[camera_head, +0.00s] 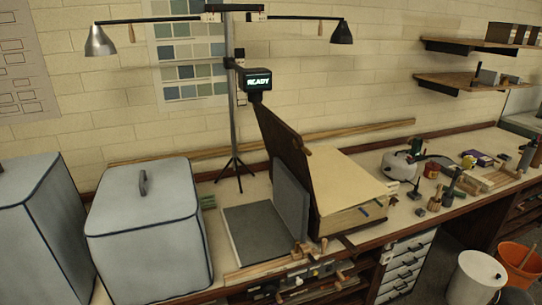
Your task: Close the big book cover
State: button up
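The big book (348,187) stands on the bench at the middle of the view, with its cream page block facing up and to the right. Its dark brown cover (284,145) is raised, standing steeply and leaning back to the left. Small blue tabs show on the front edge of the pages. A grey upright panel (291,200) stands close to the left of the book, and a flat grey panel (257,233) lies left of that. I cannot tell whether the upright panel touches the cover. My gripper is not in view.
A camera stand (236,130) with two lamps and a "READY" display rises behind the book. A grey covered box (148,230) stands left. Wood-handled tools (305,278) line the bench front. A white pot (398,165) and small items crowd the right. Buckets (476,277) stand lower right.

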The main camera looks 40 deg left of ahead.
aim_at(280, 140)
jog(key=u, duration=1.5)
jog(key=i, duration=1)
jog(key=u, duration=1.7)
jog(key=k, duration=0.8)
jog(key=u, duration=0.4)
jog(key=i, duration=0.5)
